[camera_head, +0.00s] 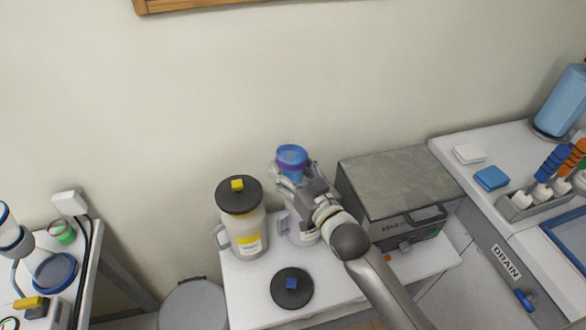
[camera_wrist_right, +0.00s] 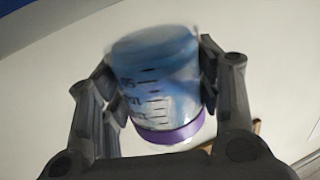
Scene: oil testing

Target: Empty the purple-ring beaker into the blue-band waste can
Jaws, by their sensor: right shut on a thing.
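My right gripper (camera_head: 294,178) is shut on the purple-ring beaker (camera_head: 292,157), holding it above a white can (camera_head: 303,236). In the right wrist view the beaker (camera_wrist_right: 160,85) sits between both fingers (camera_wrist_right: 158,88), with blue liquid, dark scale marks and a purple ring at the lower end. How far the beaker is tilted, and whether liquid runs out, I cannot tell. The can's mouth and any blue band are hidden behind my gripper. A black lid with a blue knob (camera_head: 291,288) lies on the table in front of it. My left gripper is out of view.
A yellow-band can (camera_head: 246,234) with a black lid stands just left of the white can. A grey box-shaped device (camera_head: 400,185) stands close on the right. The right counter holds a white pad (camera_head: 469,154), a blue pad (camera_head: 491,178) and a rack (camera_head: 540,198).

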